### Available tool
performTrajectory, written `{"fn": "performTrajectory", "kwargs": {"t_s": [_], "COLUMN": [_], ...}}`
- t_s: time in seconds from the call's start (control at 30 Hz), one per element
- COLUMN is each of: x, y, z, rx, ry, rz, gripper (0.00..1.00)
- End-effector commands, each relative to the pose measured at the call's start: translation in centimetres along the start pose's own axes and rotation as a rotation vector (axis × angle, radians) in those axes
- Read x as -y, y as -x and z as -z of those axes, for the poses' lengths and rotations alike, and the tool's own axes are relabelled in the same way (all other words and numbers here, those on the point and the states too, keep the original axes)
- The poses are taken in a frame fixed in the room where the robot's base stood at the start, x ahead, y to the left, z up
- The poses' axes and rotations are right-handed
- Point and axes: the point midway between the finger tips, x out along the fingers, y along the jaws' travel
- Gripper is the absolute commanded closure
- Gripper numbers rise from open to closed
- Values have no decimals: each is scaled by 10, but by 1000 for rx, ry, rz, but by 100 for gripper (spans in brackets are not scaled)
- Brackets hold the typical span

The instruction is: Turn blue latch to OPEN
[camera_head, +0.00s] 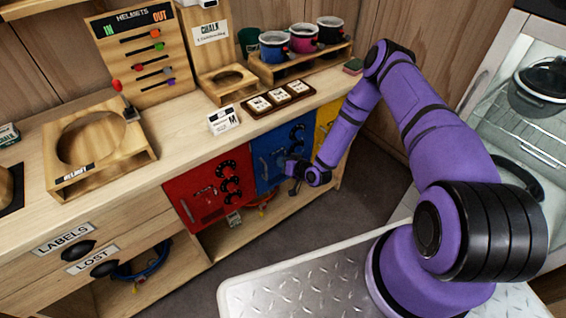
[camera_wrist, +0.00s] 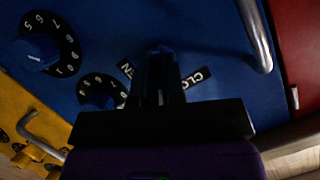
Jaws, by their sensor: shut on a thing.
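The blue door (camera_head: 266,160) is in the middle of the cabinet front, between the red and yellow doors. In the wrist view the blue panel (camera_wrist: 185,28) fills most of the picture. My gripper (camera_wrist: 160,75) is shut on the blue latch, which is mostly hidden between the dark fingers. The OPEN label (camera_wrist: 127,68), partly covered, shows to the left of the fingers and the CLOSED label (camera_wrist: 196,77), also cut off, to the right. The latch's exact angle cannot be told. In the head view my gripper (camera_head: 291,172) is against the lower part of the blue door.
Numbered dials (camera_wrist: 48,45) are beside the latch, and a metal handle (camera_wrist: 257,38) stands out near the panel edge. The red door (camera_head: 195,190) and yellow door (camera_head: 325,122) flank the blue one. Wooden stands and pots fill the counter (camera_head: 175,125) above.

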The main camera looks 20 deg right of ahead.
Motion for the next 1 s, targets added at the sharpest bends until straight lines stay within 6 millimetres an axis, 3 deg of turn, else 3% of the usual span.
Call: {"fn": "performTrajectory", "kwargs": {"t_s": [1.0], "x": [-6], "y": [-4], "z": [1], "rx": [-9], "ry": [-854], "rz": [357], "gripper": [100]}}
